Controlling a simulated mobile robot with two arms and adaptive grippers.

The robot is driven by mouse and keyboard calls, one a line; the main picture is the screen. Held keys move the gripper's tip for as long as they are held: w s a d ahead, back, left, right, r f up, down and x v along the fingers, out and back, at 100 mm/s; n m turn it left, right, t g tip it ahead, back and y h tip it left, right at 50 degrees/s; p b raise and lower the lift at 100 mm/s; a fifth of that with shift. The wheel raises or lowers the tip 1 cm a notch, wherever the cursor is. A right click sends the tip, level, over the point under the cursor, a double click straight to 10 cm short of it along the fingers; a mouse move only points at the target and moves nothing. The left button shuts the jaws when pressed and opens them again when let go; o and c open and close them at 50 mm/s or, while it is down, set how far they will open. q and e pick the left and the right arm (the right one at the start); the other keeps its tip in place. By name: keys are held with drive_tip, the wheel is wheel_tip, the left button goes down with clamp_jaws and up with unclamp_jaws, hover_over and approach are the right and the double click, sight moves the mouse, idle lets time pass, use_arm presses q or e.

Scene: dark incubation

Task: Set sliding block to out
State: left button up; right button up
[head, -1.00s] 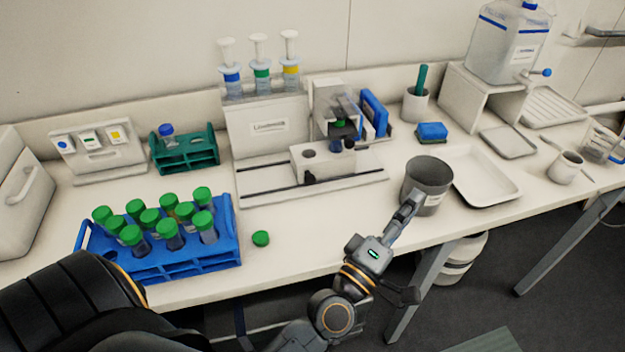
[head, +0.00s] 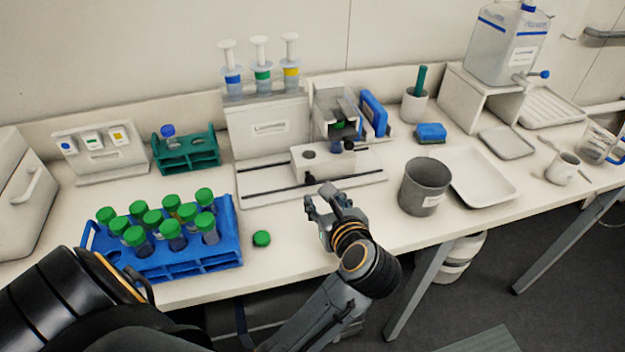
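The sliding block (head: 322,165) is a white block with a round hole in its top and a small dark knob (head: 310,179) on its front. It sits on a white base with dark rails (head: 255,193), in front of a small white housing (head: 322,100). A green-capped tube and dark parts show at the block's right rear. My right gripper (head: 320,196) is just in front of the rail base, below the knob and apart from it. Its fingers are spread and nothing shows between them. Only my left arm shows at the lower left; its gripper is out of sight.
A blue rack (head: 200,262) of green-capped tubes stands at the left, with a loose green cap (head: 261,239) beside it. A grey cup (head: 424,187) and a white tray (head: 480,182) stand right of my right gripper. The counter in front of the rail base is mostly clear.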

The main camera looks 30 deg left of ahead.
sight(311, 181)
use_arm(q)
drive_tip(key=p+x, duration=0.1)
drive_tip(key=x, duration=0.9)
drive_tip(key=shift+w+a+p, duration=0.1)
drive_tip(key=shift+a+p, duration=0.05)
drive_tip(key=shift+p, duration=0.15)
clamp_jaws()
